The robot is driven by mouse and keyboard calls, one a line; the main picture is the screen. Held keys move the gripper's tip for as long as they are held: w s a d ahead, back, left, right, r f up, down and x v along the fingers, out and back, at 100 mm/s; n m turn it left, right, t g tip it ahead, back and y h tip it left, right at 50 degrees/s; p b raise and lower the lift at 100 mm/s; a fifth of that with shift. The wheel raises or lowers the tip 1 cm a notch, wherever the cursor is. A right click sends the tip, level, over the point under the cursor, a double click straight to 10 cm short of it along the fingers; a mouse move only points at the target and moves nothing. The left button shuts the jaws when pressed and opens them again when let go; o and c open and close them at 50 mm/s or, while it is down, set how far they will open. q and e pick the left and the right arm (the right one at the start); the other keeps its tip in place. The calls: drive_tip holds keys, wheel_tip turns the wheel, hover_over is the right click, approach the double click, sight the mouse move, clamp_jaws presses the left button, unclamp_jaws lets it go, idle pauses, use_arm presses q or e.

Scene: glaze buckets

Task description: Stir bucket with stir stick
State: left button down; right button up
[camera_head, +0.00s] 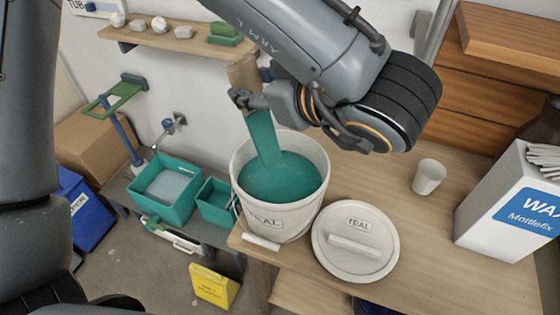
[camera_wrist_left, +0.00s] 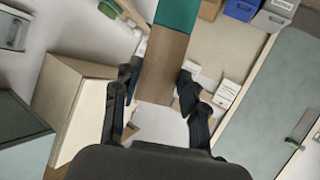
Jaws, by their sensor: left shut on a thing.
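The white bucket labelled TEAL (camera_head: 280,222) stands upright on the wooden bench and holds teal glaze (camera_head: 290,180). My left gripper (camera_head: 254,88) is above the bucket's back rim, shut on the stir stick (camera_head: 264,135). The stick's upper part is bare wood and its lower part is teal. It leans slightly, and its lower end goes into the glaze, where it is hidden. In the left wrist view the stick (camera_wrist_left: 164,66) lies between the two fingers of the left gripper (camera_wrist_left: 158,88). My right gripper is not in view.
The bucket's lid (camera_head: 356,262) lies on the bench at front right of the bucket. A small white cup (camera_head: 428,177) and a white WAX box (camera_head: 490,215) stand further right. Teal trays (camera_head: 150,208) sit lower at left. A shelf (camera_head: 160,38) runs along the wall.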

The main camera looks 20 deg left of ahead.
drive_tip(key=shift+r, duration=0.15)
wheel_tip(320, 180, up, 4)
drive_tip(key=p, duration=0.4)
idle(0.3)
idle(0.4)
